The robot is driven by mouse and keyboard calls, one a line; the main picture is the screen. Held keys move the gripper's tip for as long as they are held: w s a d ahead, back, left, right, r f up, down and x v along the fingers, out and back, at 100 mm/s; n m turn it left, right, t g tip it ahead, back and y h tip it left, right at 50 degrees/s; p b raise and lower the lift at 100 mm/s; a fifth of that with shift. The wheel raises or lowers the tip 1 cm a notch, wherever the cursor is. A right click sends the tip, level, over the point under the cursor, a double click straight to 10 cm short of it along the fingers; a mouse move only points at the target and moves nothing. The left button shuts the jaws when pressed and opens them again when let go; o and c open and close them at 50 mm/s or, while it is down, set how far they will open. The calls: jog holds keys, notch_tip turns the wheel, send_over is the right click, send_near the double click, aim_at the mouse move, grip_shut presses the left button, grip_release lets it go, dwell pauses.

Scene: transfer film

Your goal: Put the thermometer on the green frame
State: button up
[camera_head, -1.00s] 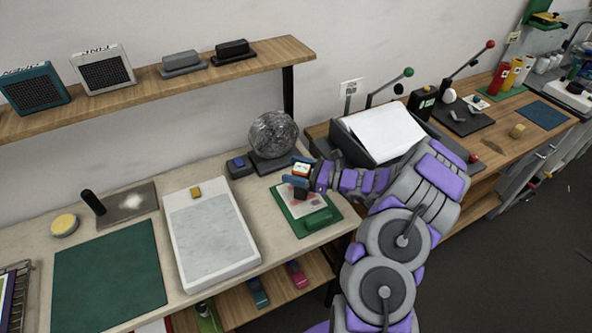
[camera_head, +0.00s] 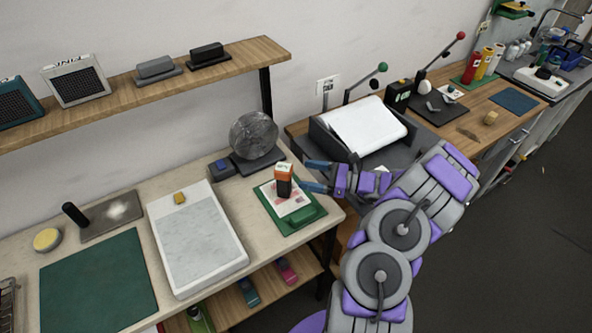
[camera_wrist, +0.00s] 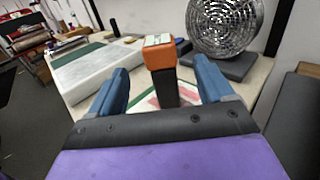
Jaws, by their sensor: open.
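The thermometer, an orange-topped device with a dark lower body (camera_head: 284,183), stands upright on the printed sheet within the green frame (camera_head: 304,220). In the wrist view the thermometer (camera_wrist: 161,68) stands between and beyond the blue fingertips of my gripper (camera_wrist: 163,85), with clear space on both sides. My gripper (camera_head: 312,176) is open and empty, just right of the thermometer in the head view. The green frame lies flat near the right end of the bench, with a raised green bar at its front.
A round silver mesh disc (camera_head: 254,136) on a dark base stands behind the frame. A white slab (camera_head: 196,240) and a green mat (camera_head: 98,284) lie to the left. A grey machine with white paper (camera_head: 362,127) stands behind my arm.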

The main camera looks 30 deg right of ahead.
jog(key=s+a+r+n+g, duration=0.4)
jog(key=a+n, duration=0.1)
jog(key=a, duration=0.3)
jog(key=s+a+r+n+g, duration=0.3)
jog(key=a+r+n+g, duration=0.2)
jog(key=a, duration=0.4)
jog(key=s+a+r+n+g, duration=0.4)
jog(key=a+n, duration=0.1)
jog(key=a, duration=0.3)
jog(key=s+a+r+n+g+h, duration=0.2)
jog(key=s+a+n+g+h, duration=0.15)
jog(key=s+n+h, duration=0.6)
jog(key=s+d+n+t+h, duration=0.2)
jog(key=s+d, duration=0.4)
jog(key=s, duration=0.6)
jog(key=shift+s+d+r+h, duration=0.2)
jog(key=shift+s+h, duration=0.2)
jog(key=shift+h, duration=0.45)
jog(key=shift+t, duration=0.25)
